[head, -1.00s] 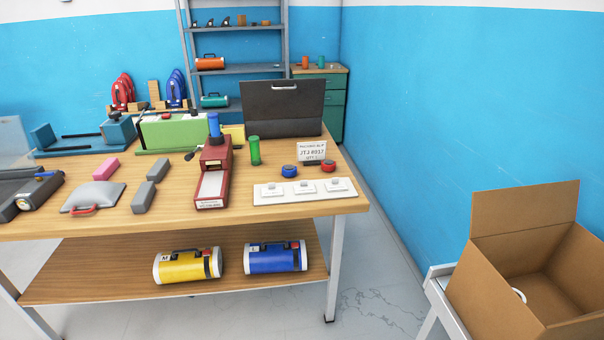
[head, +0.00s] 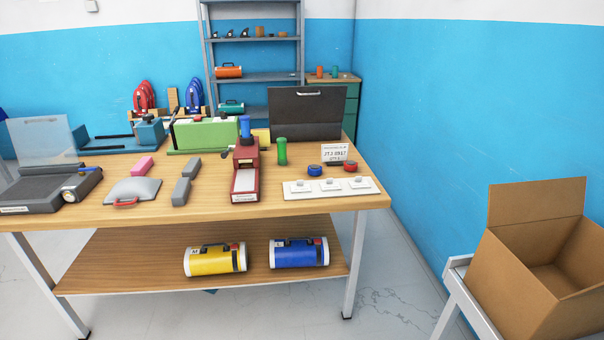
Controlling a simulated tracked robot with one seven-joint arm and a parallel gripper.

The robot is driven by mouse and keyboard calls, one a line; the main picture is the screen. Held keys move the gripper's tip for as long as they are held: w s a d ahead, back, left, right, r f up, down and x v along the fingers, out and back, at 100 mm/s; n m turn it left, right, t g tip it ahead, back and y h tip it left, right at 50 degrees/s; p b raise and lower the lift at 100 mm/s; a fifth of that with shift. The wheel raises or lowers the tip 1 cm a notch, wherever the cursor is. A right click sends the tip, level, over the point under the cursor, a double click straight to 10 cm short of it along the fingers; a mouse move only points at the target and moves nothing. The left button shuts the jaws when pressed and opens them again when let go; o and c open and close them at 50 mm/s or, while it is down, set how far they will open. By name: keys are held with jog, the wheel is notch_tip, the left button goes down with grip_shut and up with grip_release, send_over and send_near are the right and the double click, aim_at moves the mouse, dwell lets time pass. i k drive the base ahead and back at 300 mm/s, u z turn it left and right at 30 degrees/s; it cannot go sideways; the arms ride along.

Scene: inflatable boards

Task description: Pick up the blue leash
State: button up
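The lower part of the blue coil is partly hidden by the green machine (head: 210,135). My gripper is not in view.
A yellow cylinder (head: 212,260) and a blue cylinder (head: 299,253) lie on the lower shelf. An open cardboard box (head: 525,300) stands on a white stand at right. A black case (head: 305,116) stands at the bench's back right. Floor shows between bench and box.

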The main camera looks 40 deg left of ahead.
aim_at(312, 169)
jog(key=u, duration=1.55)
jog(key=k, duration=1.1)
jog(key=u, duration=0.1)
jog(key=i, duration=0.85)
jog(key=z, duration=0.05)
